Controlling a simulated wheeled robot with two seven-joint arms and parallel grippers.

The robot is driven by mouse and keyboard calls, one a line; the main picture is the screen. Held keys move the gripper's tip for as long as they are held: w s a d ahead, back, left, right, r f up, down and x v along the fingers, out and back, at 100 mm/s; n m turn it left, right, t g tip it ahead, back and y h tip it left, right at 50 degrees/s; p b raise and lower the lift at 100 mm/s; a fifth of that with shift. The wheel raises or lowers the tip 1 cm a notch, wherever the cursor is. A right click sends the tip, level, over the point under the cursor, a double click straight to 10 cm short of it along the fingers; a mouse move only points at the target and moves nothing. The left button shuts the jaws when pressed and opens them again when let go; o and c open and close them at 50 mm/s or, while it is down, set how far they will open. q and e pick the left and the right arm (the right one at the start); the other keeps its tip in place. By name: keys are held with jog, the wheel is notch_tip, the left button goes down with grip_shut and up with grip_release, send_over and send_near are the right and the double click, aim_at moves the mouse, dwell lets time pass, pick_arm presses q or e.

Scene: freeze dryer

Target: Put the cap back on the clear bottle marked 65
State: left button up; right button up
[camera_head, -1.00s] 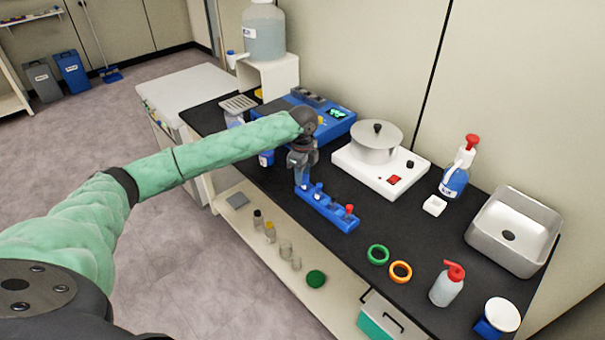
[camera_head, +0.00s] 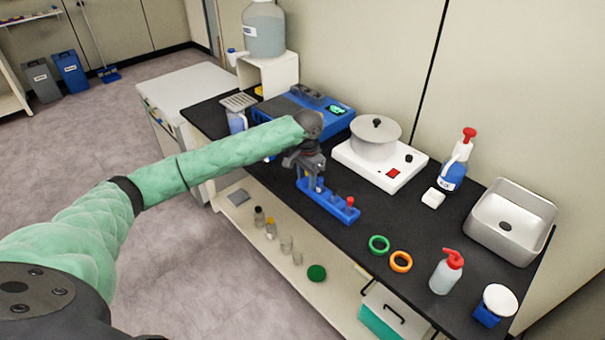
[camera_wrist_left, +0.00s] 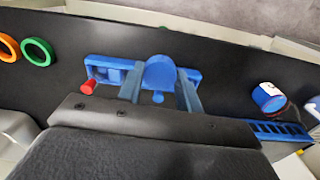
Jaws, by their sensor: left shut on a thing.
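My left gripper (camera_head: 312,180) is over the left part of a blue rack (camera_head: 336,208) on the black bench. It is shut on a round blue piece, which looks like a cap (camera_wrist_left: 160,72) and sits between the two fingers in the left wrist view. The rack (camera_wrist_left: 107,62) lies behind it, and a small blue tip shows just below it. I cannot tell whether the blue piece touches the rack. A red-topped item (camera_head: 350,203) stands at the rack's right end. I cannot read a 65 on any bottle. My right gripper is out of view.
A blue device (camera_head: 290,112) and a white hotplate (camera_head: 395,178) with a pot stand behind the rack. Green (camera_head: 379,244) and orange (camera_head: 401,261) rings and a red-topped wash bottle (camera_head: 445,273) are to the right. Small bottles stand on the lower shelf (camera_head: 255,238).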

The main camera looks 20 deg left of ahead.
pick_arm(q)
jog(key=s+d+f+n, duration=0.2)
jog(key=s+d+f, duration=0.3)
jog(key=s+f, duration=0.2)
jog(key=s+d+f+n, duration=0.3)
jog(key=s+d+f, duration=0.1)
jog(key=s+f, duration=0.4)
jog(key=shift+s+d, duration=0.35)
jog(key=shift+s, duration=0.4)
jog(key=shift+a, duration=0.1)
